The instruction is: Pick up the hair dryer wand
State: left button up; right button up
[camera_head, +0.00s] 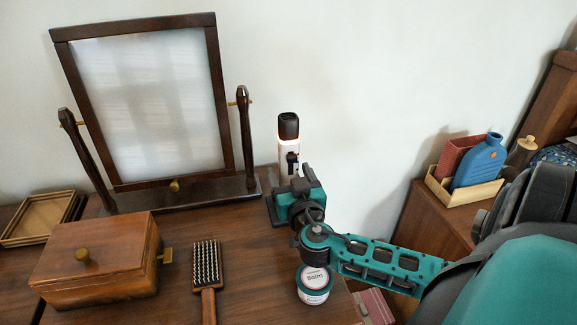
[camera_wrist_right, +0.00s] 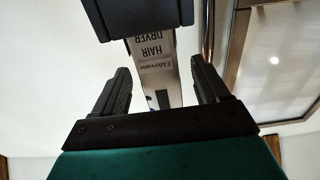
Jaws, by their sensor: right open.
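The hair dryer wand (camera_head: 288,145) stands upright on the dresser, right of the mirror. It is white with a black top. In the right wrist view its white body (camera_wrist_right: 153,65) shows an upside-down "HAIR DRYER" label, with a black part above. My right gripper (camera_head: 286,186) is beside the wand's lower part and hides some of it. Its two black fingers are spread in the right wrist view (camera_wrist_right: 161,78), with the wand showing between them. I cannot tell how far the wand reaches in between the fingers. My left gripper is not in view.
A tilting mirror (camera_head: 120,188) stands close on the left. A wooden box (camera_head: 110,280), a hairbrush (camera_head: 207,265) and a balm jar (camera_head: 314,285) are on the dresser (camera_head: 250,290). A tray (camera_head: 435,187) with a blue bottle (camera_head: 478,162) is at right. The wall is behind the wand.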

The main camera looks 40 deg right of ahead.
aim_at(286, 165)
jog(key=shift+x, duration=1.85)
jog(key=shift+c, duration=0.4)
jog(key=c, duration=1.2)
jog(key=shift+r, duration=0.1)
grip_shut()
